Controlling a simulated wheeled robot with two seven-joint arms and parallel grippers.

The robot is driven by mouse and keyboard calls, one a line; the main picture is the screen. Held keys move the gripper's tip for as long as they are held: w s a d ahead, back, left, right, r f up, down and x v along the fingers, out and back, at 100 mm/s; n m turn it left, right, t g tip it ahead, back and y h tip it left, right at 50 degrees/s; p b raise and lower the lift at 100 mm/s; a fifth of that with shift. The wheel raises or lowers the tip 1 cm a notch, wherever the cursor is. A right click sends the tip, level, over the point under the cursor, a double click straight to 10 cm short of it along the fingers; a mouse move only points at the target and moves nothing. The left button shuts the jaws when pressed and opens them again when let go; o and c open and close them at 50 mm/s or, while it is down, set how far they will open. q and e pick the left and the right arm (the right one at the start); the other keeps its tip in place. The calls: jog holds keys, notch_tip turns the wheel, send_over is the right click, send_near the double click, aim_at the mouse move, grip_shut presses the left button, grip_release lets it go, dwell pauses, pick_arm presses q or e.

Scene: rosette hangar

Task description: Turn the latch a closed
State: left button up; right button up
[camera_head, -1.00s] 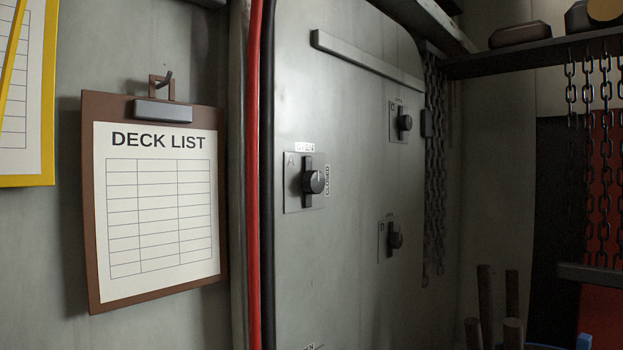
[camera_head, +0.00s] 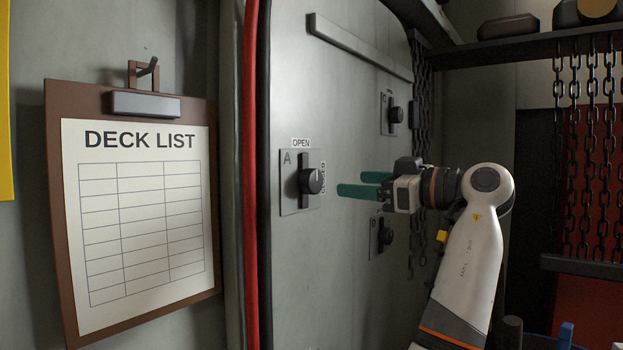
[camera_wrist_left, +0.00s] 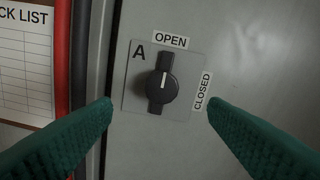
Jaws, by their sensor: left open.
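Latch A (camera_head: 306,181) is a black knob with a bar handle on a square grey plate marked A, on the grey door. It also shows in the left wrist view (camera_wrist_left: 162,88). Its bar stands upright and its white mark points up, toward the OPEN label (camera_wrist_left: 170,40). The CLOSED label (camera_wrist_left: 202,91) is on the right. My left gripper (camera_head: 351,184) has green fingers spread open and empty, to the right of the latch in the head view and apart from it. In the wrist view the fingers flank the latch from below. My right gripper is not in view.
Another latch (camera_head: 395,115) is higher on the door; a third (camera_head: 383,236) lies partly behind my arm. A long bar (camera_head: 358,45) crosses the door top. A red pipe (camera_head: 252,180) and a deck list clipboard (camera_head: 140,215) are left. Chains (camera_head: 587,140) hang at right.

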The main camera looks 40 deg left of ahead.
aim_at(317, 181)
pick_arm(q)
jog(key=a+p, duration=0.1)
jog(key=a, duration=0.2)
jog(key=a+p, duration=0.1)
jog(key=a, duration=0.2)
jog(key=s+a+p, duration=0.1)
jog(key=a, duration=0.2)
jog(key=shift+a, duration=0.8)
jog(key=shift+c, duration=0.6)
jog(key=c, duration=0.9)
